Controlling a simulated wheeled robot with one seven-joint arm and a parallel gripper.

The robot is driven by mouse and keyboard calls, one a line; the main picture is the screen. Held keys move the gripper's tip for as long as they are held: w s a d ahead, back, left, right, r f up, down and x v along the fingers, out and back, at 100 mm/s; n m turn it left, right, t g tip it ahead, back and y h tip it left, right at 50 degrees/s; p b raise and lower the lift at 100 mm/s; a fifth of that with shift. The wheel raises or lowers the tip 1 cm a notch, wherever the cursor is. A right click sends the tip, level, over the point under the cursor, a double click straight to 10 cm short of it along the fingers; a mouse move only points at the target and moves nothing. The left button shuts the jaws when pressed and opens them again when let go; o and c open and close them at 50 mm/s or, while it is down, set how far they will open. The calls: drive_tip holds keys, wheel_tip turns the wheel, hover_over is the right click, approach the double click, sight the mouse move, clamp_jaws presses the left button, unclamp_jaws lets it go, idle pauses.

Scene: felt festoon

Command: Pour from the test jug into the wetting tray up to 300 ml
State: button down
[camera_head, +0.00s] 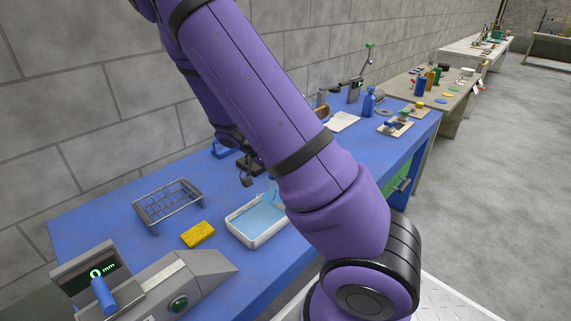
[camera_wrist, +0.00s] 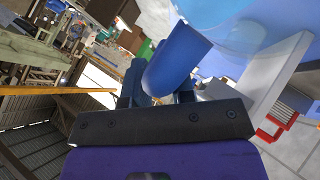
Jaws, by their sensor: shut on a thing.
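The wetting tray (camera_head: 236,236) is a white rectangular tray on the blue bench, with light blue liquid in it. A clear pale-blue part of the test jug (camera_head: 272,192) shows over the tray's far side, partly behind my arm. In the wrist view my gripper (camera_wrist: 158,94) is shut on the jug's solid blue handle (camera_wrist: 180,54). The clear blue jug body (camera_wrist: 235,18) fills the top right there and looks tilted. The white tray wall (camera_wrist: 266,82) is close beside it. My arm hides the gripper in the head view. The jug's lip and any level marks cannot be made out.
A yellow sponge (camera_head: 198,234) and a wire rack (camera_head: 168,203) lie left of the tray. A grey gauge with a green "0 mm" display (camera_head: 95,272) stands at front left. A blue bottle (camera_head: 369,101) and small items stand farther along the bench.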

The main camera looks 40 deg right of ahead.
drive_tip(key=shift+w+a+f+h, duration=0.1)
drive_tip(key=shift+a+f+h, duration=0.05)
drive_tip(key=shift+a+h, duration=0.2)
idle(1.8)
drive_tip(key=shift+s+d+r+t+y, duration=0.15)
drive_tip(key=shift+s+d+r+y, duration=0.05)
drive_tip(key=shift+d+y, duration=0.4)
drive_tip(key=shift+s+d+r+t+y, duration=0.15)
drive_tip(key=shift+d+y, duration=0.3)
drive_tip(key=shift+y, duration=0.2)
drive_tip(key=shift+s+d+f+n+t+y, duration=0.2)
drive_tip(key=shift+d+n+t+y, duration=0.25)
drive_tip(key=shift+y, duration=0.45)
drive_tip(key=shift+d, duration=0.1)
drive_tip(key=shift+d+f, duration=0.1)
drive_tip(key=shift+s+d+f+t+y, duration=0.1)
drive_tip(key=shift+d+f+t+y, duration=0.15)
drive_tip(key=shift+y, duration=0.3)
drive_tip(key=shift+d+f+t+y, duration=0.1)
drive_tip(key=shift+f+t+y, duration=0.15)
drive_tip(key=shift+y, duration=0.3)
drive_tip(key=shift+f, duration=0.1)
